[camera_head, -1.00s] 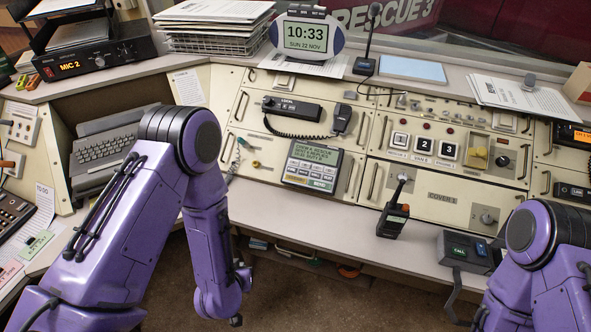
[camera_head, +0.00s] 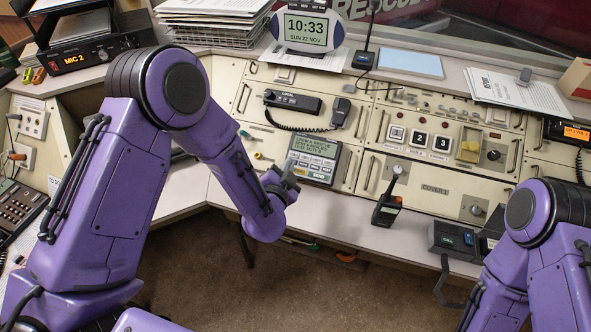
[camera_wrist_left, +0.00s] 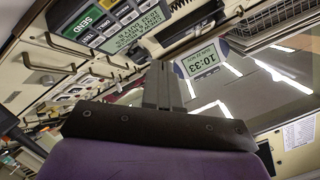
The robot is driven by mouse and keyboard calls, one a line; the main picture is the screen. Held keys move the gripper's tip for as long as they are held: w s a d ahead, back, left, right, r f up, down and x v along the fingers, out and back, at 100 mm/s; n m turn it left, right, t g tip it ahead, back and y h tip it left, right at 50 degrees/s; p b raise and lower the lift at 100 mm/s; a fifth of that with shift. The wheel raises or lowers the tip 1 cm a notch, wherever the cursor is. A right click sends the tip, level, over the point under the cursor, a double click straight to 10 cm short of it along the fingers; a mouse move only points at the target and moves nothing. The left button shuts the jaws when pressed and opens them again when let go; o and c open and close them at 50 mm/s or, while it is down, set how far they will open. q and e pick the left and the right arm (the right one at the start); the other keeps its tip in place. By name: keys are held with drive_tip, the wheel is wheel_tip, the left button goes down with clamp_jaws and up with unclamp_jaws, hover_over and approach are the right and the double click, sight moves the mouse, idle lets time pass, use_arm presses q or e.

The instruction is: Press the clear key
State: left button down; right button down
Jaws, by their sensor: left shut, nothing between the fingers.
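The keypad unit (camera_head: 316,147) with a green text display is set in the sloping console front. Grey keys and a green key (camera_head: 319,177) show under its display. My left gripper (camera_head: 291,177) is shut and empty, in front of the unit's lower left corner, and covers part of the bottom key row. I cannot read a clear key in either view. In the left wrist view the unit appears upside down, with a green SEND key (camera_wrist_left: 94,16). The shut fingers (camera_wrist_left: 163,82) stand apart from it in that picture. My right gripper is out of the picture.
A corded handset (camera_head: 340,111) hangs above. Numbered buttons (camera_head: 420,139) and a CALL box (camera_head: 452,238) are farther right. A football-shaped clock (camera_head: 305,30) stands on the shelf.

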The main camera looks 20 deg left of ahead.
sight(296, 171)
use_arm(q)
drive_tip(key=shift+w+f+b, duration=0.8)
drive_tip(key=shift+f+b, duration=0.25)
drive_tip(key=shift+f, duration=0.2)
drive_tip(key=shift+w+f+b, duration=0.75)
drive_tip(key=shift+f+b, duration=0.35)
drive_tip(key=shift+f, duration=0.1)
drive_tip(key=shift+w+f+b, duration=0.8)
drive_tip(key=shift+f+b, duration=0.25)
drive_tip(key=shift+f, duration=0.2)
drive_tip(key=shift+w+d+f, duration=0.1)
drive_tip(key=shift+w+f, duration=0.15)
drive_tip(key=shift+f, duration=0.1)
drive_tip(key=shift+w+f+b, duration=0.15)
drive_tip(key=shift+f+b, duration=0.15)
drive_tip(key=shift+b, duration=0.2)
drive_tip(key=shift+r, duration=0.1)
drive_tip(key=shift+s+r+p, duration=0.2)
drive_tip(key=shift+r+p, duration=0.2)
drive_tip(key=shift+p, duration=0.1)
drive_tip(key=shift+s+r, duration=0.2)
drive_tip(key=shift+s, duration=0.05)
